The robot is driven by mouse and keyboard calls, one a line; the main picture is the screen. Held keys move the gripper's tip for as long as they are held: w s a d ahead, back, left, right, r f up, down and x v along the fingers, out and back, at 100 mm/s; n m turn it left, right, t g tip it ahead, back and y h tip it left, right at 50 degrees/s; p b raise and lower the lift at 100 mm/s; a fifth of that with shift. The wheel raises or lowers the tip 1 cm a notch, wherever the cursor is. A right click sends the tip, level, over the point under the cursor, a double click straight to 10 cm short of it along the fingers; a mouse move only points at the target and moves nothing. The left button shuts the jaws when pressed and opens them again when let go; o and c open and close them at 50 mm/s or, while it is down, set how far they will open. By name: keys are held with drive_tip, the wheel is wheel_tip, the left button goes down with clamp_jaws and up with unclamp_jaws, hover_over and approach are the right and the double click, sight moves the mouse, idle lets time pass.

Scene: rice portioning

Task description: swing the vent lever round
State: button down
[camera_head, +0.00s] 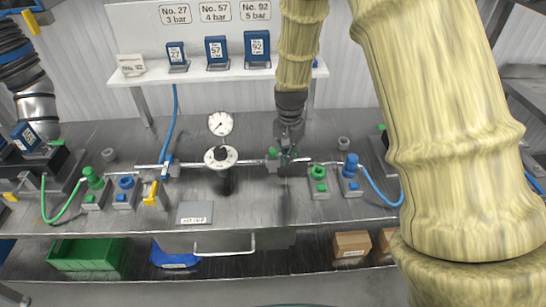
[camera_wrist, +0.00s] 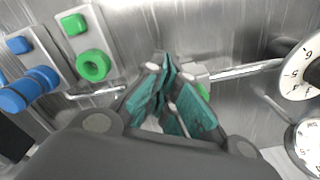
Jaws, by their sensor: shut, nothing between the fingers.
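My gripper (camera_head: 287,152) is at the small valve on the pipe, right of the round dial. It points down, and its teal fingertips (camera_wrist: 172,108) are together with nothing between them. A pale valve body (camera_wrist: 193,76) with a bit of green (camera_wrist: 203,92) shows just beyond the fingertips in the wrist view. A green part (camera_head: 272,153) shows just left of the gripper in the head view. The fingers hide most of this valve, so I cannot tell how its lever lies or whether they touch it. A yellow lever (camera_head: 151,193) stands farther left. No label marks the vent lever.
The round dial (camera_head: 221,157) and a pressure gauge (camera_head: 220,123) stand left of the gripper. Green (camera_head: 319,180) and blue (camera_head: 351,165) knobbed blocks stand to the right. A shelf (camera_head: 215,73) with blue tags is behind. The steel bench front is mostly clear.

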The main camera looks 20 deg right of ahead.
drive_tip(key=shift+w+d, duration=0.25)
drive_tip(key=shift+d, duration=0.25)
drive_tip(key=shift+w, duration=0.1)
wheel_tip(320, 180, up, 7)
drive_tip(key=s+p, duration=0.1)
drive_tip(key=p, duration=0.5)
drive_tip(key=shift+a, duration=0.15)
drive_tip(key=shift+s, duration=0.1)
idle(0.3)
